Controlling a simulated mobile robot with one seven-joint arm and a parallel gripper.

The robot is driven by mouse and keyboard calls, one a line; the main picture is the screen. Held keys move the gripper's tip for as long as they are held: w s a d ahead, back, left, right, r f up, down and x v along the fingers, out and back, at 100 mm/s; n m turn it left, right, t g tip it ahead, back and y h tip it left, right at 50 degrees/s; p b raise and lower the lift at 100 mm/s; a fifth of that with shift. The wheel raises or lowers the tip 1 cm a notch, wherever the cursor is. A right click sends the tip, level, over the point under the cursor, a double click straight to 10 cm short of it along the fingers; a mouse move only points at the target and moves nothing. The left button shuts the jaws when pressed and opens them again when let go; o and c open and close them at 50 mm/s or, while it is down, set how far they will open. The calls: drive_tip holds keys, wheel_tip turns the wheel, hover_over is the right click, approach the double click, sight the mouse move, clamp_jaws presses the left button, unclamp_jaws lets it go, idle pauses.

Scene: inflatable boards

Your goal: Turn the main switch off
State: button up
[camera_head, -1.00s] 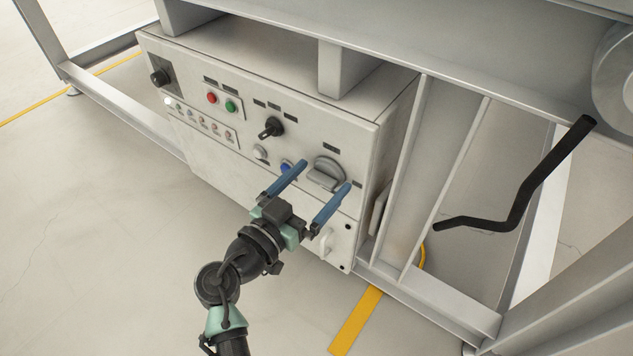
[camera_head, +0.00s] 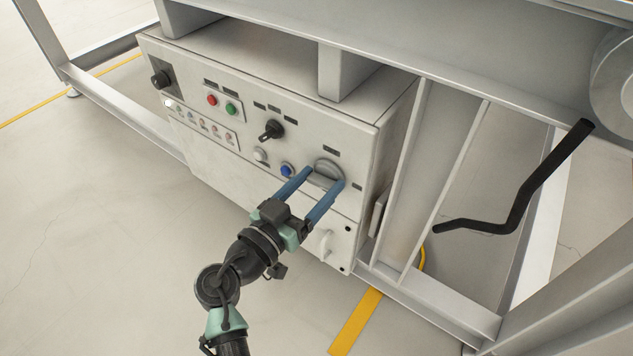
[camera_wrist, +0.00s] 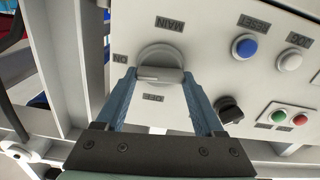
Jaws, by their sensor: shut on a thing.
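The main switch (camera_head: 328,167) is a grey round rotary knob with a raised grip bar, at the right of the control box's front. In the wrist view the main switch (camera_wrist: 160,62) shows upside down, with labels MAIN, ON and OFF around it. Its grip bar lies level there, one end towards the ON label (camera_wrist: 120,58) on the left; the OFF label (camera_wrist: 152,97) is below. My gripper (camera_head: 324,177) has its two blue fingers shut on the knob, one at each side; in the wrist view the gripper (camera_wrist: 158,77) has a finger at each end of the bar.
The control box (camera_head: 200,65) also carries a blue button (camera_head: 287,170), a white button (camera_head: 260,155), a black selector (camera_head: 271,130), and red (camera_head: 212,99) and green (camera_head: 231,107) buttons. A black crank handle (camera_head: 520,195) hangs right. Frame posts stand beside the box.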

drive_tip(key=n+p, duration=0.1)
drive_tip(key=n, duration=0.3)
drive_tip(key=n+p, duration=0.2)
drive_tip(key=n, duration=0.2)
drive_tip(key=shift+a, duration=0.15)
drive_tip(key=n+p, duration=0.2)
drive_tip(key=n, duration=0.2)
drive_tip(key=shift+f+n+p, duration=0.15)
drive_tip(key=shift+n+p, duration=0.4)
drive_tip(key=shift+n, duration=0.55)
drive_tip(key=shift+f+n+p, duration=0.1)
drive_tip(key=shift+n+p, duration=0.4)
drive_tip(key=shift+n, duration=0.6)
drive_tip(key=o, duration=1.4)
drive_tip(key=shift+w, duration=0.1)
